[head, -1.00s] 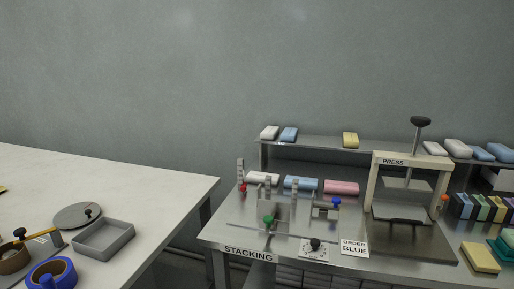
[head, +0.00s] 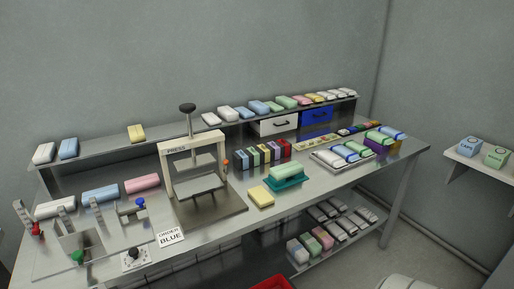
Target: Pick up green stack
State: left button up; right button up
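A light green rounded block (head: 286,171) lies on a teal holder (head: 291,183) near the middle of the steel table. I cannot tell whether it is one piece or several stacked. Other green pieces show: a pale green bar (head: 286,102) on the raised shelf and a green piece (head: 377,137) at the table's right part. Neither of my grippers is in view.
The press (head: 192,170) stands left of the teal holder, with a yellow block (head: 261,196) between them. A tray of wrapped bars (head: 342,156) lies to the right. The stacking fixture (head: 78,240) is at the left. A red bin (head: 272,284) is below the front edge.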

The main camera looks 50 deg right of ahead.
aim_at(279, 172)
jog(key=z, duration=1.7)
jog(key=i+l, duration=0.2)
jog(key=i+l+u, duration=0.15)
jog(key=l, duration=0.25)
jog(key=i+l, duration=0.2)
jog(key=i+l+u, duration=0.15)
jog(key=l, duration=0.3)
jog(key=i+l, duration=0.15)
jog(key=l, duration=0.15)
jog(key=u, duration=0.05)
